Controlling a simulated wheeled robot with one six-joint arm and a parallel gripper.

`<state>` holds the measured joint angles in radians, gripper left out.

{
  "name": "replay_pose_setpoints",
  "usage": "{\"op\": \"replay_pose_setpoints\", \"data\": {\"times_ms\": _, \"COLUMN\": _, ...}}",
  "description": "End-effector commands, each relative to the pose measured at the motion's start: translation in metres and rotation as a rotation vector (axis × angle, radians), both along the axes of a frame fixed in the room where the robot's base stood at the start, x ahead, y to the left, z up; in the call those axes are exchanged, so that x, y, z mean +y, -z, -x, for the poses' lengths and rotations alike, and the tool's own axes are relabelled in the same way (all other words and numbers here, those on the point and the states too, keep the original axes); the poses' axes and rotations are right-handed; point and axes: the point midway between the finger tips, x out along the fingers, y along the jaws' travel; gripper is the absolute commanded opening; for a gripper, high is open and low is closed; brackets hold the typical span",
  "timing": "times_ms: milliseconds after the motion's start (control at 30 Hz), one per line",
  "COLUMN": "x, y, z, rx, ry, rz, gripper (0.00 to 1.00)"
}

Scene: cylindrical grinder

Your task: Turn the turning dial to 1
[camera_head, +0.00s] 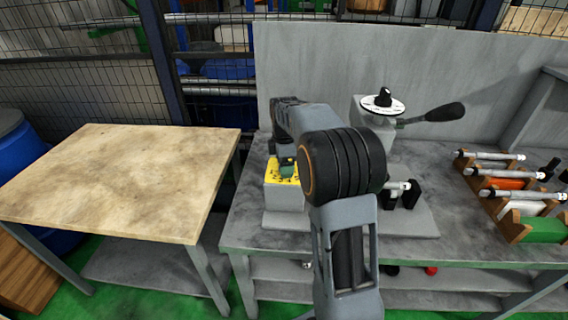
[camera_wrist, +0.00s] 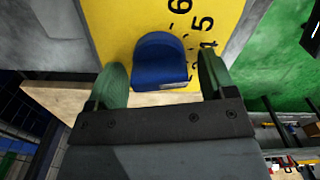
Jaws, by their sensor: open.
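The turning dial is a blue knob (camera_wrist: 160,58) on a yellow plate (camera_wrist: 115,18) with black numbers; a 5 and a 6 show at the upper right in the wrist view, and no 1 is visible. My gripper (camera_wrist: 162,78) is open, with one green finger on each side of the knob and small gaps beside it. In the head view the yellow plate (camera_head: 272,170) tops a grey block on the bench. My gripper (camera_head: 287,164) is over it there, and my arm hides the knob and part of the plate.
A white disc with a black knob (camera_head: 384,98) and a black-handled lever (camera_head: 443,114) stand behind my arm. Several shafts lie on wooden racks (camera_head: 515,185) at the right of the bench. A bare wooden table (camera_head: 120,180) stands at the left.

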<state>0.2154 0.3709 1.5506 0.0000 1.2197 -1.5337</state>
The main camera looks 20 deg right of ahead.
Motion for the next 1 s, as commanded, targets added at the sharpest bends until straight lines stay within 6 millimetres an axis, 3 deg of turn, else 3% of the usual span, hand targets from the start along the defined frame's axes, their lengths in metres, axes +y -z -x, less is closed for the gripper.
{"op": "replay_pose_setpoints", "data": {"times_ms": 167, "x": -0.0002, "y": -0.0001, "z": 0.0000, "rx": 0.000, "ry": 0.000, "rz": 0.000, "gripper": 0.75}}
{"op": "replay_pose_setpoints", "data": {"times_ms": 633, "x": -0.0004, "y": -0.0005, "z": 0.0000, "rx": 0.000, "ry": 0.001, "rz": 0.000, "gripper": 0.30}}
{"op": "replay_pose_setpoints", "data": {"times_ms": 1000, "x": -0.0006, "y": -0.0020, "z": -0.0006, "rx": 0.000, "ry": 0.082, "rz": 0.000, "gripper": 0.29}}
